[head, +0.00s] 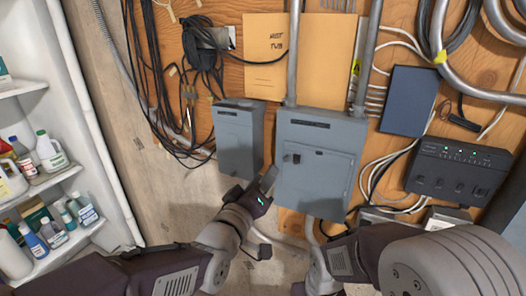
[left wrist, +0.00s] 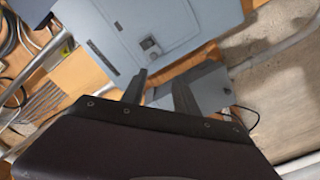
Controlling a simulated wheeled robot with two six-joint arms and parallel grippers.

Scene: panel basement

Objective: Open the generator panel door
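Two closed grey metal panel boxes hang on the plywood wall; I cannot read which is the generator panel. My left gripper (head: 268,180) is in front of the gap between the boxes, near the larger box's lower left edge. In the left wrist view its fingers (left wrist: 158,90) are apart with nothing between them; the larger box (left wrist: 165,30) and the smaller box (left wrist: 207,88) lie beyond. My right gripper is not visible.
Grey conduits (head: 366,55) run up from the larger box. Black cables (head: 145,90) hang at the left. A blue-grey box (head: 408,100) and a black power unit (head: 460,170) are at the right. A white shelf with bottles (head: 45,180) stands far left.

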